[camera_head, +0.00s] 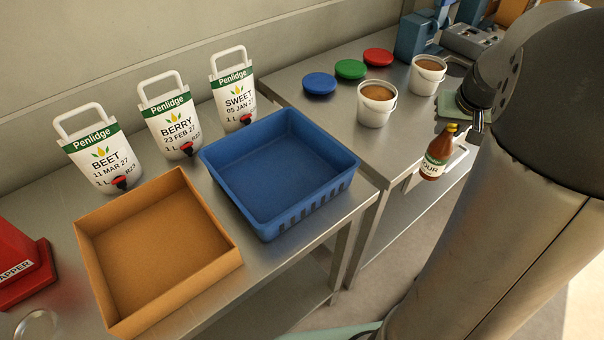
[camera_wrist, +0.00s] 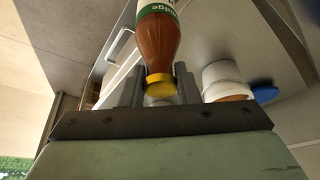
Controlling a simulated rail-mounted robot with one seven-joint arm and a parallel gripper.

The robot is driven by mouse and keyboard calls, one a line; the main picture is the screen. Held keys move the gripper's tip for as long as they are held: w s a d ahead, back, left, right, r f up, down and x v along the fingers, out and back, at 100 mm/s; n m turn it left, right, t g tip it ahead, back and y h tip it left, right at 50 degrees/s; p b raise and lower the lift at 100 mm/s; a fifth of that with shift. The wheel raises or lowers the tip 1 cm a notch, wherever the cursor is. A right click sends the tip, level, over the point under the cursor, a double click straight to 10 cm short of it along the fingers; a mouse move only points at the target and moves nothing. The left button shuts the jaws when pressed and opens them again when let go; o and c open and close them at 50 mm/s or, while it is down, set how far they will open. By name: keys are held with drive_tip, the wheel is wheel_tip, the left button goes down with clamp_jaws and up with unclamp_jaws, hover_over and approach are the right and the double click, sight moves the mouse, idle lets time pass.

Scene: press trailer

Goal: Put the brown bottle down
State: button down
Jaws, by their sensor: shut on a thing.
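The brown bottle (camera_head: 437,157) has a yellow cap and a white and green label. My gripper (camera_head: 475,122) is shut on it near the cap. In the head view the bottle hangs slightly tilted at the front edge of the right-hand steel table. In the wrist view the bottle (camera_wrist: 158,45) shows its neck and yellow cap between the two fingers of my gripper (camera_wrist: 158,88). Part of the gripper is hidden by my arm in the head view.
A blue crate (camera_head: 228,185) and an orange-brown box (camera_head: 98,275) stand on the left table, before several white labelled pouches (camera_head: 170,122). Two white buckets (camera_head: 376,110) and blue, green and red lids (camera_head: 350,69) are on the right table (camera_head: 300,108). A gap separates the tables.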

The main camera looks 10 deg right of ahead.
drive_tip(key=w+a+r+n+y, duration=0.2)
drive_tip(key=a+r+n, duration=0.25)
drive_tip(key=a, duration=0.65)
drive_tip(key=w+a+r+n+y, duration=0.1)
drive_tip(key=a+r+n, duration=0.4)
drive_tip(key=a, duration=0.7)
drive_tip(key=s+a+r+n+g+y+b, duration=0.1)
drive_tip(key=s+a+r+n+g, duration=0.1)
drive_tip(key=s+a+n, duration=0.65)
drive_tip(key=s+a+r+n+g+y+b, duration=0.15)
drive_tip(key=s+a, duration=0.35)
drive_tip(key=a, duration=0.8)
drive_tip(key=w+d+f+p, duration=0.1)
drive_tip(key=w+d+f, duration=0.2)
drive_tip(key=w+f, duration=0.3)
drive_tip(key=w+d+f+p, duration=0.1)
drive_tip(key=w+d+f, duration=0.2)
drive_tip(key=w+f, duration=0.3)
drive_tip(key=shift+w+d+f+m, duration=0.25)
drive_tip(key=shift+w+m, duration=0.05)
drive_tip(key=shift+m, duration=0.05)
drive_tip(key=c, duration=1.1)
unclamp_jaws()
drive_tip(key=shift+o, duration=0.2)
